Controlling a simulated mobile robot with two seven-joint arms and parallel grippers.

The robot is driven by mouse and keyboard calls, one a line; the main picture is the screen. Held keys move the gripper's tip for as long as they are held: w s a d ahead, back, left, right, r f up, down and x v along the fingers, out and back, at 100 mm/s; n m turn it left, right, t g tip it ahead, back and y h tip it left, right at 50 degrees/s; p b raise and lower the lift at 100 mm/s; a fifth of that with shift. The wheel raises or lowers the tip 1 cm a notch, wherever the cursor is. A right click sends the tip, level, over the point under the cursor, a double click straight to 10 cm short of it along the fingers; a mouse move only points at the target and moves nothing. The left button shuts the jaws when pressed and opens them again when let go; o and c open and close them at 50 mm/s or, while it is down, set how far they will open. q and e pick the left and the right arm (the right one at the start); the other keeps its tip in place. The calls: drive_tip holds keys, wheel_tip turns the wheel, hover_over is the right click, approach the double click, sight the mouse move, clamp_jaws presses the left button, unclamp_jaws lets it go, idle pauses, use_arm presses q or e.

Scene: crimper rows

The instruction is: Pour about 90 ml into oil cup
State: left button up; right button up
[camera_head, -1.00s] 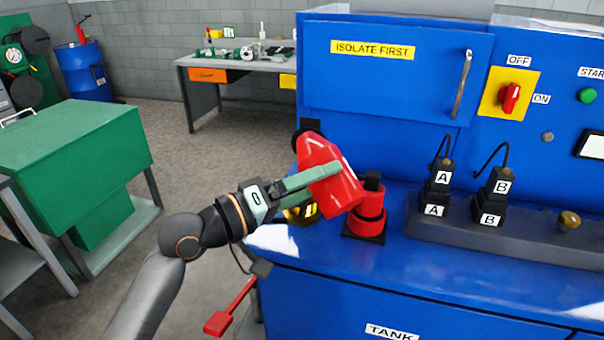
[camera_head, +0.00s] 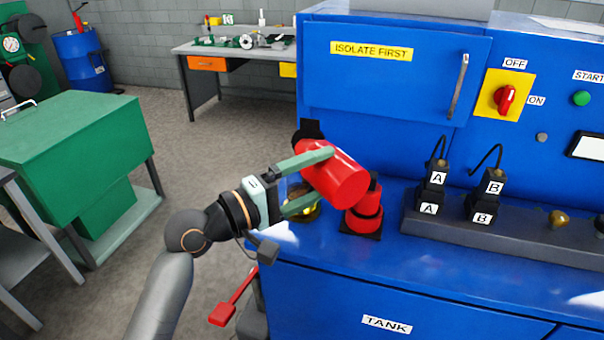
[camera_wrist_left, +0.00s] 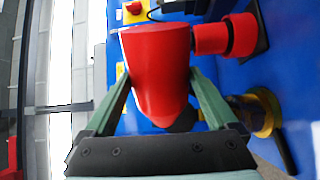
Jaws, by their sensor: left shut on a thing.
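My left gripper (camera_head: 306,180) is shut on a red container (camera_head: 345,178), holding it tilted above the blue bench, its flat round end toward the lower right. In the left wrist view the container (camera_wrist_left: 158,70) sits between the green fingers. A brass-coloured cup with yellow (camera_head: 304,206) stands on the bench behind and below the fingers, partly hidden; it also shows in the left wrist view (camera_wrist_left: 264,113). It may be the oil cup. No stream of liquid is visible. My right gripper is not in view.
A red fixture on a black square base (camera_head: 364,220) stands close right of the container. Black plugs A (camera_head: 432,190) and B (camera_head: 487,195) stand on a grey strip farther right. A blue panel with a red switch (camera_head: 504,98) rises behind.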

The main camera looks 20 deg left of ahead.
use_arm(q)
drive_tip(key=shift+w+a+r+n, duration=0.15)
drive_tip(key=shift+r+n, duration=0.8)
drive_tip(key=shift+n, duration=0.35)
idle(0.5)
drive_tip(key=f+m, duration=0.1)
drive_tip(key=m, duration=0.1)
drive_tip(key=f+m, duration=0.2)
drive_tip(key=shift+s+d, duration=0.2)
drive_tip(key=shift+r, duration=0.1)
idle(0.7)
drive_tip(key=shift+f+m+b, duration=0.45)
drive_tip(key=shift+m+b, duration=0.25)
drive_tip(key=shift+b, duration=0.35)
